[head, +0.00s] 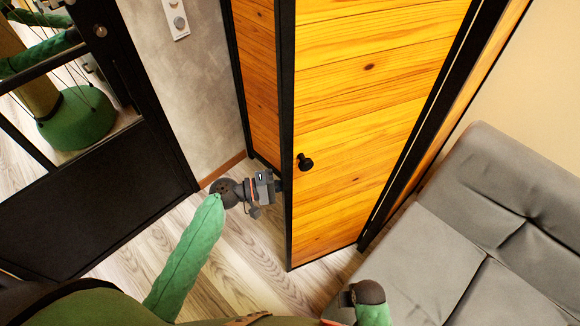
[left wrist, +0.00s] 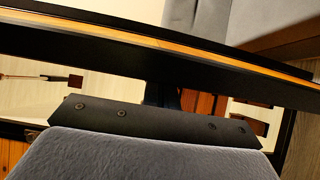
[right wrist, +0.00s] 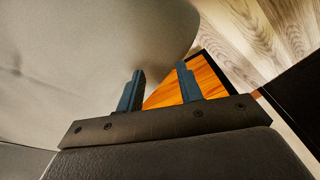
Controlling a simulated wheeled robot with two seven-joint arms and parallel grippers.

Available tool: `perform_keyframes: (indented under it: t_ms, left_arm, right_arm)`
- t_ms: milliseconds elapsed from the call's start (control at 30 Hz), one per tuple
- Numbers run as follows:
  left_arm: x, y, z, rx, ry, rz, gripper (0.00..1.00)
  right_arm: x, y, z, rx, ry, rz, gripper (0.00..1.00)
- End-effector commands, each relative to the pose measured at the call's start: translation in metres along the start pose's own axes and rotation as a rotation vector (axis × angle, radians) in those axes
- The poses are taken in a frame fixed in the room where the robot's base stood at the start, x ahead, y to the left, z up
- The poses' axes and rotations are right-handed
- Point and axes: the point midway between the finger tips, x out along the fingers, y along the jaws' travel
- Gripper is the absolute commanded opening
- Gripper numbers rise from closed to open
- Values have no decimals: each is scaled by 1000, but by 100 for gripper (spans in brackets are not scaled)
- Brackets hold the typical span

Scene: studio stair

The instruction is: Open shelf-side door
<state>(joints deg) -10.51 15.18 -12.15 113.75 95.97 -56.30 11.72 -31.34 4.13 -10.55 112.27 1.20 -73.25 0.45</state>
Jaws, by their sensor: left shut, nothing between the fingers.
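The shelf-side door (head: 365,110) is a tall orange plank door with black edges, in the middle of the head view. Its round black knob (head: 305,162) is near its left edge, with no gripper on it. The door stands at an angle to the wooden panel (head: 257,70) at its left. My left gripper (head: 280,185) is shut and empty at the door's left edge, below the knob; its tips are partly hidden there. A black edge with an orange strip (left wrist: 215,48) crosses the left wrist view close up. My right gripper (right wrist: 160,86) is open and empty, low by the sofa.
A grey sofa (head: 500,215) fills the lower right, close to the door's right side. A black framed glass partition (head: 110,200) stands at the left. A grey wall with a switch plate (head: 177,18) lies between. Wooden floor (head: 235,265) is clear in front of the door.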

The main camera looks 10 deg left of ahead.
Motion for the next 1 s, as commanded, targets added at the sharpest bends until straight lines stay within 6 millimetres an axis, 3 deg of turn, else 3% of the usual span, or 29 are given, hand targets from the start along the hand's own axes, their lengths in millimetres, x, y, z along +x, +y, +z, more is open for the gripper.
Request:
perform_keyframes:
  t_ms: [200,500,733,1000]
  left_arm:
    - [6,-1,37,-2,96,0,0]
    - [15,-1,66,1,93,-1,0]
    - [18,-1,76,0,94,-1,0]
    - [19,-1,78,0,94,-1,0]
  right_arm:
    - [0,0,0,0,0,0,36]
    - [-9,-1,-1,0,-4,-2,36]
    - [-20,-2,-6,-1,5,-3,36]
    - [-19,-2,-5,-1,0,-3,36]
